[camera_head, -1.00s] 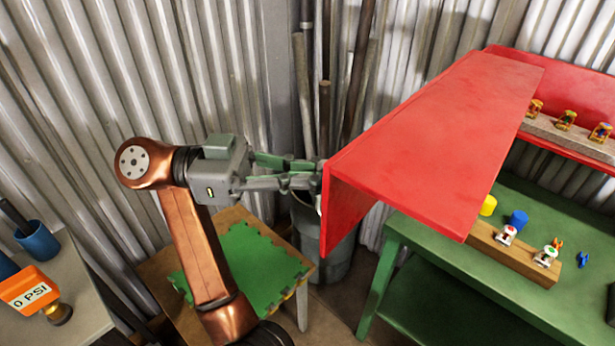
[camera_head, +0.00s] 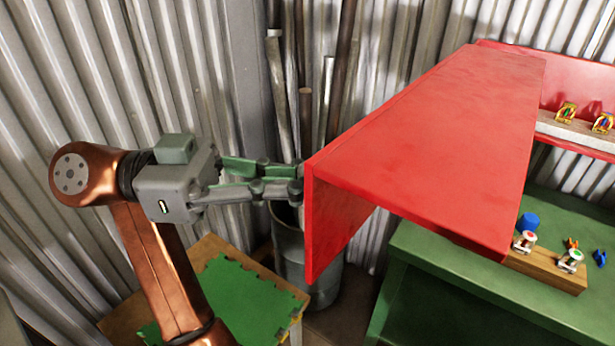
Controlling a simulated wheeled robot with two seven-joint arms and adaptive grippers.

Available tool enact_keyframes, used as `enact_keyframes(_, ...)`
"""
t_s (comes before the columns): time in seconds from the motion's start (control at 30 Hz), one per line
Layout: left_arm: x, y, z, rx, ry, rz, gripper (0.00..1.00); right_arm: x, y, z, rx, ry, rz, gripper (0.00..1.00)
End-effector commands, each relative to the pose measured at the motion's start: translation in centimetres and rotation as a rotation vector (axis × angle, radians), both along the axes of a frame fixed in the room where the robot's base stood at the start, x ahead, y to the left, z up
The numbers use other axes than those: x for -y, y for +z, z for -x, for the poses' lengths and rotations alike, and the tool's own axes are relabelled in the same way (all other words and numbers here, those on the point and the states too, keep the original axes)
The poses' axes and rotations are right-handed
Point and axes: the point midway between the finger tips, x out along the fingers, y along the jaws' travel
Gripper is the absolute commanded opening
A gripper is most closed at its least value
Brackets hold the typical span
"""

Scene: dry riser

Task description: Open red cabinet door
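The red cabinet (camera_head: 425,150) stands over a green bench at the right. Its broad red upper panel reaches toward the middle of the view, with a shorter red face (camera_head: 330,225) dropping from its left end. I cannot tell clearly which panel is the door, and no handle shows. My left gripper (camera_head: 297,180) comes in from the left with its fingertips at that left red edge, touching or nearly so. Whether the fingers are closed on the edge is unclear. My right gripper is out of view.
The green bench (camera_head: 430,240) holds a wooden block (camera_head: 545,270) with small valves and a blue cylinder (camera_head: 529,223). Behind my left gripper stand a grey bin (camera_head: 325,285) and upright pipes (camera_head: 305,115). A green mat (camera_head: 245,305) lies below on a wooden table. Corrugated wall closes the back.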

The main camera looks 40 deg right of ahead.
Motion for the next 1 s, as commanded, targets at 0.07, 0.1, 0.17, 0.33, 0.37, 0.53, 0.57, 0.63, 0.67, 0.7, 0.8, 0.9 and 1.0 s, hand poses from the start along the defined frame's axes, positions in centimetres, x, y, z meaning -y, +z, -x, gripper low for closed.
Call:
enact_keyframes(0.07, 0.01, -0.03, 0.02, 0.001, 0.0, 0.0, 0.4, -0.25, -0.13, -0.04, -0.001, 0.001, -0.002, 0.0)
enact_keyframes(0.1, 0.01, -0.01, 0.02, 0.001, 0.0, 0.0, 0.4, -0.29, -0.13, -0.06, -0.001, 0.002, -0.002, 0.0)
enact_keyframes(0.17, 0.01, -0.01, 0.02, 0.001, 0.0, 0.0, 0.4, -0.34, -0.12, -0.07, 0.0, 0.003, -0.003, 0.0)
enact_keyframes(0.33, 0.01, -0.03, 0.02, 0.0, 0.0, 0.0, 0.4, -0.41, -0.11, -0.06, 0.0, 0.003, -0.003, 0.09)
enact_keyframes(0.37, 0.02, -0.02, 0.02, 0.0, 0.0, 0.0, 0.4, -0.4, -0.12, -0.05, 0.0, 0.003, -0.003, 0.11)
enact_keyframes(0.53, 0.02, -0.05, 0.04, -0.001, 0.0, 0.0, 0.4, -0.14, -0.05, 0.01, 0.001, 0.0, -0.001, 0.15)
enact_keyframes(0.57, 0.02, -0.05, 0.04, -0.001, 0.0, 0.0, 0.4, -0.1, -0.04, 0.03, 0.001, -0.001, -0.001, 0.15)
enact_keyframes(0.63, 0.02, -0.05, 0.04, -0.001, 0.0, 0.0, 0.4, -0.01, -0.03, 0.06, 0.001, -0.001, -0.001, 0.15)
enact_keyframes(0.67, 0.02, -0.05, 0.04, -0.001, 0.0, 0.0, 0.4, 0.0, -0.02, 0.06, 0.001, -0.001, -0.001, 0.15)
enact_keyframes(0.7, 0.02, -0.04, 0.03, -0.001, 0.0, 0.0, 0.4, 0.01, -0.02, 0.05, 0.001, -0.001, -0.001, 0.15)
enact_keyframes(0.8, 0.02, -0.03, 0.03, -0.001, 0.0, 0.0, 0.4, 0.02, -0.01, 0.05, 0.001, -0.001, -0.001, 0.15)
enact_keyframes(0.9, 0.01, -0.01, 0.01, 0.0, 0.0, 0.0, 0.4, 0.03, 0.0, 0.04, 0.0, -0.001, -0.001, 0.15)
enact_keyframes(1.0, -0.09, 0.13, -0.26, 0.007, 0.001, 0.0, 0.4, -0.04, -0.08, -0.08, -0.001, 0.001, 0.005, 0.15)
